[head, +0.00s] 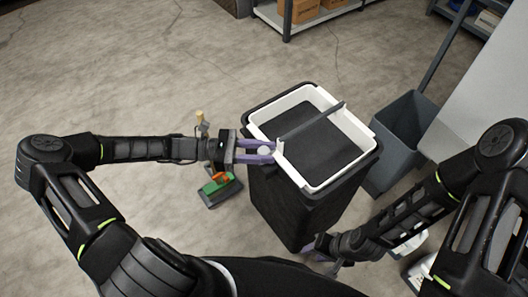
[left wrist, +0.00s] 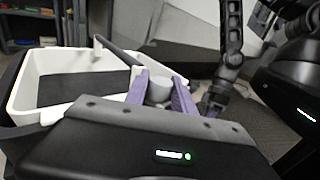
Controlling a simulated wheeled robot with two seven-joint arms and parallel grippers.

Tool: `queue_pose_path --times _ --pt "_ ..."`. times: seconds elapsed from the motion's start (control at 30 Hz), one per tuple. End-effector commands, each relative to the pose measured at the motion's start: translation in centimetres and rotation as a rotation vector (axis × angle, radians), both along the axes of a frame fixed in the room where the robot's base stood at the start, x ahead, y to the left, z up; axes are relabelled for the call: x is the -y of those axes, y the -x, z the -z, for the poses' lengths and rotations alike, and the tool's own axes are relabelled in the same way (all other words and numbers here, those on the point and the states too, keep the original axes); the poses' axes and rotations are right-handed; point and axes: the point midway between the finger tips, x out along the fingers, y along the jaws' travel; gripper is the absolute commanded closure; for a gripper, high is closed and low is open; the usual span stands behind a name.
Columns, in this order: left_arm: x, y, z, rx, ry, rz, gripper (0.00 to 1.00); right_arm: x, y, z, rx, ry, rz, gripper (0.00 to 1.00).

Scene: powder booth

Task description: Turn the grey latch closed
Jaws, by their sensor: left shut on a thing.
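The grey latch (head: 312,120) is a long bar lying diagonally across the white-rimmed opening of a black bin (head: 268,200). Its far end, with a small upright end piece, reaches over the opening towards the far right rim. A rounded grey hub shows at its near end. My left gripper (head: 265,152) is at the bin's left rim, its purple fingers shut on this hub. The left wrist view shows the hub of the grey latch (left wrist: 158,91) between both fingers. My right gripper (head: 314,248) is low beside the bin's near right side, mostly hidden, its fingers unclear.
A grey open bin (head: 405,125) stands right of the black bin. A green and orange tool (head: 219,188) lies on the floor below my left gripper. A shelf with cardboard boxes (head: 303,10) is at the back. Floor at the left is clear.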

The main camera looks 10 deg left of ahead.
Motion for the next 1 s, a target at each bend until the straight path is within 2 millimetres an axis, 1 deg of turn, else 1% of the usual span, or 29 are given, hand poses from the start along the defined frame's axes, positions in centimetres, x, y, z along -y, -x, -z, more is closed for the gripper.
queue_pose_path --times 0.03,0.1,0.4,0.6,0.97,1.0 --pt "0.0 -0.2 0.3 0.005 -0.005 0.040 1.00 0.0 0.0 0.6 0.000 0.000 0.000 0.64" --pt "0.0 -0.2 0.3 0.004 -0.005 0.093 1.00 0.0 0.0 1.0 0.000 0.000 0.000 0.64" --pt "0.0 -0.1 0.1 0.002 0.000 0.260 1.00 0.0 0.0 2.4 0.000 0.000 0.000 0.64" --pt "0.0 -0.1 0.0 0.002 0.001 0.301 1.00 0.0 0.0 2.6 0.000 0.000 0.000 0.64" --pt "-0.1 -0.1 -0.1 0.001 0.002 0.305 1.00 0.0 0.0 2.6 0.000 0.000 0.000 0.64" --pt "-0.1 -0.1 -0.1 0.001 0.002 0.305 0.67 0.0 0.0 2.6 0.000 0.000 0.000 0.64"
